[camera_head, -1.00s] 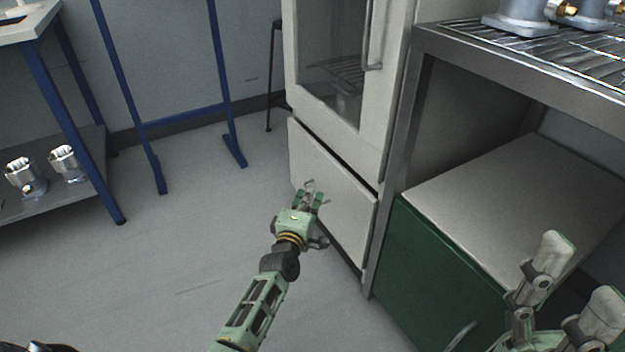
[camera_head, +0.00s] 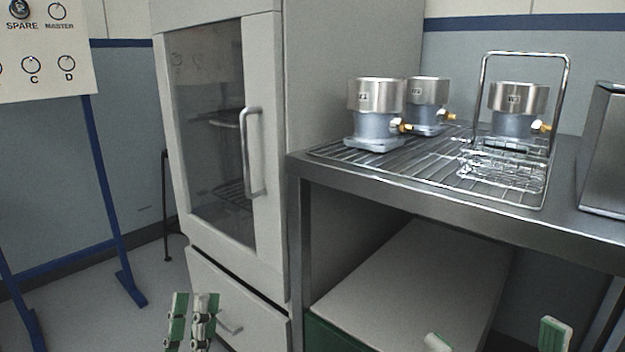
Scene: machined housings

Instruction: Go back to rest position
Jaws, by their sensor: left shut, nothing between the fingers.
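My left gripper (camera_head: 191,318) shows at the bottom edge, left of centre, in front of the lower drawer of the white cabinet. Its green and pale fingers are close together with nothing held. My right gripper (camera_head: 497,338) shows only as two fingertips at the bottom right edge, in front of the bench's lower space. The tips are wide apart and nothing shows between them. The rest of both arms is out of view.
A white cabinet (camera_head: 268,150) with a glass door stands left of a steel bench (camera_head: 400,184). A panel with dials (camera_head: 45,80) stands far left.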

